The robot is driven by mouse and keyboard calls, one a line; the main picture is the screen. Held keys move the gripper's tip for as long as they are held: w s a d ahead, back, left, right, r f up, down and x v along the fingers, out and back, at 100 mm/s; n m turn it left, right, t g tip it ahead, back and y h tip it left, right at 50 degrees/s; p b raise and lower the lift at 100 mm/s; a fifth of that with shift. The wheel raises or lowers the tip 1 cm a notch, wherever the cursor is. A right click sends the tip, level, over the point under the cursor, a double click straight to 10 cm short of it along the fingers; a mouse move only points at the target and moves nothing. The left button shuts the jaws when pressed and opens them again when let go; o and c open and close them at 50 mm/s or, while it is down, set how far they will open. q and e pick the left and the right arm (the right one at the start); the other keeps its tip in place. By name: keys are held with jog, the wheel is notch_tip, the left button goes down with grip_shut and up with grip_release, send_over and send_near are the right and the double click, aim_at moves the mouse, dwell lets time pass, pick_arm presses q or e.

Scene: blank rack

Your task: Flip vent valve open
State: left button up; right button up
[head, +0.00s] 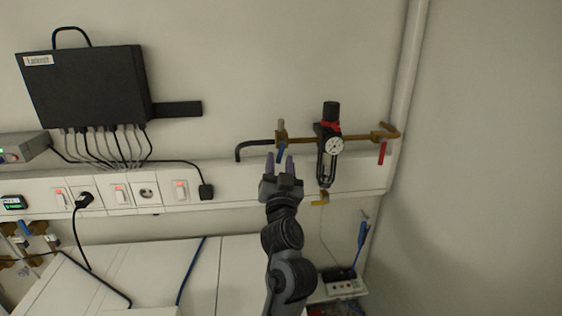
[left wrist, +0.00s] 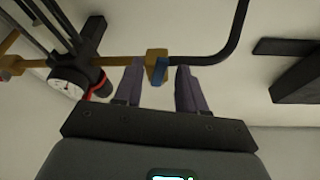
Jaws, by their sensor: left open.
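A brass valve (head: 281,137) with a small blue lever (head: 281,151) sits on the wall pipe, left of the black regulator. The lever hangs down, roughly across the pipe. My left gripper (head: 280,164) is open just below and in front of it, fingers pointing up. In the left wrist view the blue lever (left wrist: 159,70) shows between the two fingertips (left wrist: 161,78); I cannot tell whether they touch it. A red lever (head: 382,153) hangs at the pipe's right end, and a yellow lever (head: 320,203) is under the regulator. No label shows which is the vent valve. My right gripper is not in view.
The black regulator (head: 328,150) with a round gauge (head: 334,146) stands close to the right of the gripper. A black hose (head: 250,143) leaves the valve to the left. A white socket rail (head: 235,180) runs behind. A black box (head: 85,88) hangs at upper left.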

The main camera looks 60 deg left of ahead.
pick_arm(q)
jog(key=shift+c, duration=0.3)
grip_shut()
jog(key=n+g+b, duration=0.1)
jog(key=n, duration=0.1)
jog(key=w+n+g+y+b, duration=0.1)
jog(key=n, duration=0.1)
jog(key=shift+d+n, duration=0.2)
jog(key=shift+n, duration=0.2)
jog(key=shift+o, duration=0.3)
grip_release()
jog(key=shift+w, duration=0.1)
